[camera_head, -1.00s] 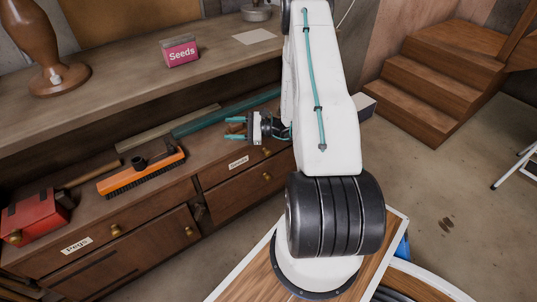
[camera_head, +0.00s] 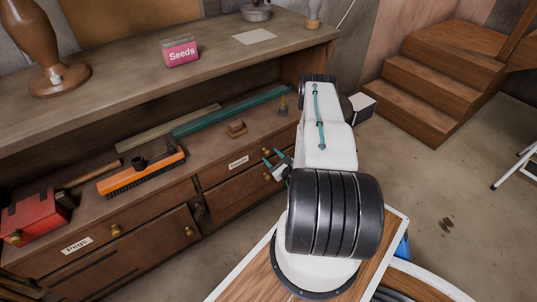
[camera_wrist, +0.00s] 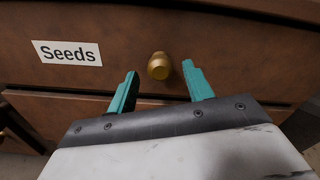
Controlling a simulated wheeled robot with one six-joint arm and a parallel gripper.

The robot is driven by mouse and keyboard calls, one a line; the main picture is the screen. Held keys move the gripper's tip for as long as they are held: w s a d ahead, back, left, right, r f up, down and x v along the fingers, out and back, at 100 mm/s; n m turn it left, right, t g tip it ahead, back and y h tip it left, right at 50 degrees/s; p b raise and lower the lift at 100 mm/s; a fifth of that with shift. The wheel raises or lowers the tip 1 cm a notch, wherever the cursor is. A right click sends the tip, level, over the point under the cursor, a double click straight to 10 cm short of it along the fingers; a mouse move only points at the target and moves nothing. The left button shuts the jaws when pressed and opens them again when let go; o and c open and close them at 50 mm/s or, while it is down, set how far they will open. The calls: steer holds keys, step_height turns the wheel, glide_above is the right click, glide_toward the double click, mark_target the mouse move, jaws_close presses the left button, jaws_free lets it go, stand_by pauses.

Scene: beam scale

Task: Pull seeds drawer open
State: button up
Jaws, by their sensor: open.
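The seeds drawer (camera_wrist: 230,55) is a brown wooden front with a white "Seeds" label (camera_wrist: 67,53) and a round brass knob (camera_wrist: 159,66). It looks shut in the head view (camera_head: 215,174), in the upper row of the cabinet. My gripper (camera_wrist: 160,88) has teal fingers, spread apart and empty. In the wrist view the knob lies between and just beyond the fingertips, nearer the right one, with no contact visible. In the head view my gripper (camera_head: 272,160) is in front of the drawer, by its knob.
A lower drawer with a brass knob (camera_head: 267,177) sits just beneath. A "Pegs" drawer (camera_head: 95,236) is at left. A pink "Seeds" packet (camera_head: 180,50) stands on the top shelf.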

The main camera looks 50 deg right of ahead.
mark_target(269, 154)
steer(key=shift+x, duration=1.55)
